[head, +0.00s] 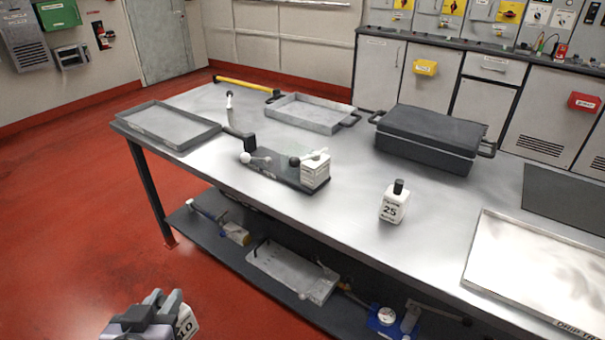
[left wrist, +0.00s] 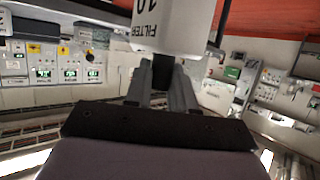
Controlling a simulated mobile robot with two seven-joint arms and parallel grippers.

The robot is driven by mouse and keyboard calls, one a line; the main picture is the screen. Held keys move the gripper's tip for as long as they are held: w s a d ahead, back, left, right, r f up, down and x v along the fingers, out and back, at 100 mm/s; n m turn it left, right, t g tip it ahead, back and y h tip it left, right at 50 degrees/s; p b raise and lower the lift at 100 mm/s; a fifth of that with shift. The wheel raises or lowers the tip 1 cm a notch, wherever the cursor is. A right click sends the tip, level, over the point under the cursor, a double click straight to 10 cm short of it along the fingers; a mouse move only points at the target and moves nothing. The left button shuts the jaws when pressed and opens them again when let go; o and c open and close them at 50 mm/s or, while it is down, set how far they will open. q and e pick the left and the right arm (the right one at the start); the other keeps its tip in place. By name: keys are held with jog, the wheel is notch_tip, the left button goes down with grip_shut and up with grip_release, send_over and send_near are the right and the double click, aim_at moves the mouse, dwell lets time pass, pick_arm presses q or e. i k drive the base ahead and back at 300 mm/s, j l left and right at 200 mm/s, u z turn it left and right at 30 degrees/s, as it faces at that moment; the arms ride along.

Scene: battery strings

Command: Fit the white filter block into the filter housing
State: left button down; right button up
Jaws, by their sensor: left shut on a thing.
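My left gripper (head: 170,302) is low at the bottom left of the head view, beyond the table's front edge. It is shut on a white filter block (head: 187,322), whose label partly shows. In the left wrist view, the block (left wrist: 172,22) sits between the fingers (left wrist: 163,75), with "FILTER 10" on it upside down. The likely filter housing is a dark flat fixture (head: 283,178) on the table, well away from the gripper. It has a ball-ended lever at its left and a white labelled block (head: 315,173) at its right end. My right gripper is not in view.
A white bottle-shaped block marked 25 (head: 393,207) stands right of the fixture. A lower shelf holds tools.

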aim_at(297, 173)
jog(key=k+z, duration=0.15)
jog(key=z, duration=2.9)
jog(key=k+j+z, duration=0.1)
jog(key=z, duration=0.25)
jog(key=k+j+z, duration=0.1)
jog(key=z, duration=0.2)
jog(key=k+j, duration=0.55)
jog(key=k, duration=0.15)
jog(key=k+j, duration=0.55)
jog(key=k, duration=0.15)
jog(key=k+j, duration=0.6)
jog(key=k, duration=0.1)
